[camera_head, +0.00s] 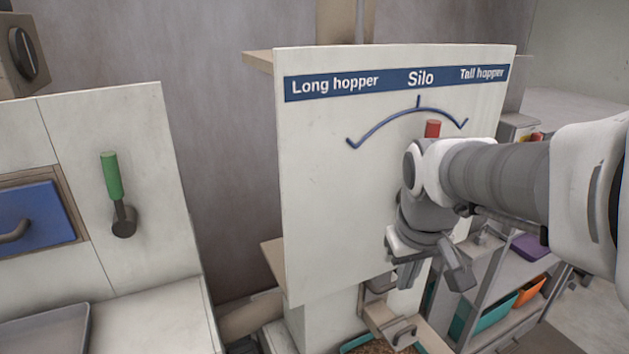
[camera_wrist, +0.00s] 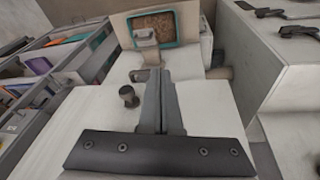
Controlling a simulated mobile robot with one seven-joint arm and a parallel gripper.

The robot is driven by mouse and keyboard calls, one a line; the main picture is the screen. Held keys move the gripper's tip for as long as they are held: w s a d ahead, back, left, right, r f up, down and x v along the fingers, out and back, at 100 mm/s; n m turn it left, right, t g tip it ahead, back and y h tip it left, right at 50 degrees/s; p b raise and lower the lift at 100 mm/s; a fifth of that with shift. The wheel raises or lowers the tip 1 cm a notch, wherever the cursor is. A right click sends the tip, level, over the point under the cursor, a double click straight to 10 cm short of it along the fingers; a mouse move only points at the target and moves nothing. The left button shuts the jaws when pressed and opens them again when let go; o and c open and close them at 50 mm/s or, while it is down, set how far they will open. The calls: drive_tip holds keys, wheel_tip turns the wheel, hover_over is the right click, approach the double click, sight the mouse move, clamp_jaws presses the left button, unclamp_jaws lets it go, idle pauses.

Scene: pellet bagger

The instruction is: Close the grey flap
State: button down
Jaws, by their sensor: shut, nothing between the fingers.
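My gripper (camera_head: 408,280) hangs pointing down in front of the white hopper panel; its two dark fingers also show together and empty in the wrist view (camera_wrist: 155,72). Below it in the head view is a tan flap-like plate (camera_head: 378,312) with a grey bar handle (camera_head: 404,334). I cannot tell for sure whether this is the grey flap. In the wrist view, a beige plate (camera_wrist: 122,30) lies beyond the fingertips, around a teal-rimmed tray of brown pellets (camera_wrist: 170,24). A small pale handled part (camera_wrist: 143,34) shows there. The fingers appear apart from it.
The white panel (camera_head: 330,200) bears a red-handled lever (camera_head: 432,128), partly behind my arm. A dark knob (camera_wrist: 128,93) sits left of the fingers. Shelves with coloured bins (camera_head: 490,312) stand right. A green lever (camera_head: 111,176) and blue door (camera_head: 32,217) are left.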

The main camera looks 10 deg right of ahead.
drive_tip(key=w+d+f+n+b, duration=0.1)
drive_tip(key=w+d+f, duration=0.1)
drive_tip(key=f, duration=0.6)
drive_tip(key=w+d+f+n+y+b, duration=0.1)
drive_tip(key=w+d+f+b, duration=0.1)
drive_tip(key=w+f, duration=0.3)
drive_tip(key=w+d+f+n+g+b, duration=0.1)
drive_tip(key=w+d+f, duration=0.2)
drive_tip(key=f, duration=0.8)
drive_tip(key=shift+w+d+f+y+b, duration=0.15)
drive_tip(key=shift+d+f+y+b, duration=0.2)
drive_tip(key=shift+d, duration=0.25)
